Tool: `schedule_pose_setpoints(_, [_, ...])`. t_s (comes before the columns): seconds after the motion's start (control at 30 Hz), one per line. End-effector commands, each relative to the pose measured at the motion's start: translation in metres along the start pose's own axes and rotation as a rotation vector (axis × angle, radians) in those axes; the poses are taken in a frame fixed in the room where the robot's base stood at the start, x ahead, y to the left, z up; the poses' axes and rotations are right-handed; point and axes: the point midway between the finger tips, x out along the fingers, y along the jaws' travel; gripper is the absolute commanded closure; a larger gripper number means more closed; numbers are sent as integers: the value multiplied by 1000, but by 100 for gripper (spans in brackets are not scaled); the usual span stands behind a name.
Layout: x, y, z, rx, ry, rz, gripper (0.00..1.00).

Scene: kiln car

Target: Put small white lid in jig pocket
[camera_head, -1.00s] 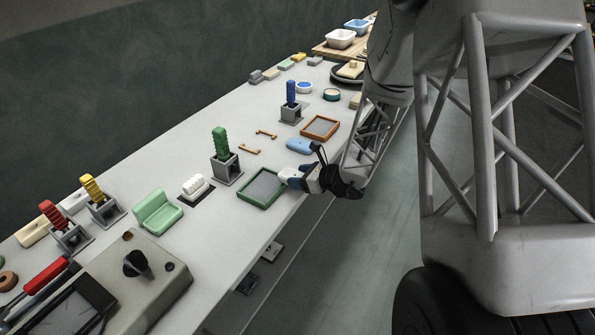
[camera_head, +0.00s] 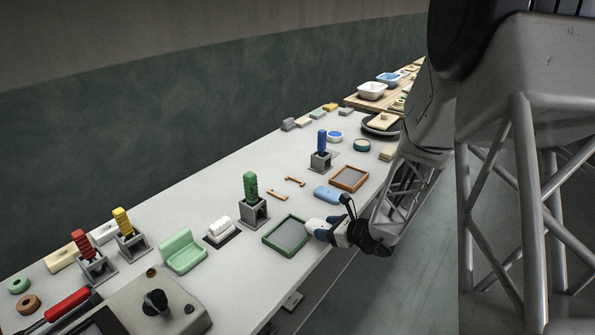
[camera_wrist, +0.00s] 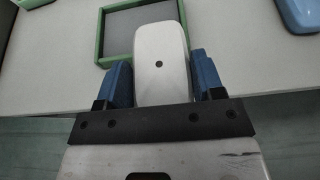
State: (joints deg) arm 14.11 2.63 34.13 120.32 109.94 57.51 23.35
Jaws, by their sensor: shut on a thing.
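My gripper (camera_wrist: 161,78) has blue fingers on both sides of a white, rounded lid (camera_wrist: 161,50) with a small dark dot, and is shut on it. In the head view my gripper (camera_head: 318,230) is at the table's front edge, just right of a green-framed tray (camera_head: 268,239) with a grey inside. The lid's far end overlaps this tray in the wrist view, where the tray's green frame (camera_wrist: 100,35) shows behind it. I cannot tell whether the lid touches the tray. An orange-framed tray (camera_head: 336,184) lies farther back. Neither frame shows clearly as the jig pocket.
A light blue rounded block (camera_head: 326,195) lies just behind my gripper. A green ridged piece stands in a grey holder (camera_head: 253,212) left of it. The table front edge is close.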

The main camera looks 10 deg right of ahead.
Motion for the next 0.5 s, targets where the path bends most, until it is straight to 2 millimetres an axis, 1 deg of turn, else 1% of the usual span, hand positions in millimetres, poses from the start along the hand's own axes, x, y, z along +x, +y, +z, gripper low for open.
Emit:
schedule_pose_setpoints(0.27, [4,-6,5,3,-1,-12,72])
schedule_pose_setpoints(0.5, [15,-24,18,17,-2,-49,72])
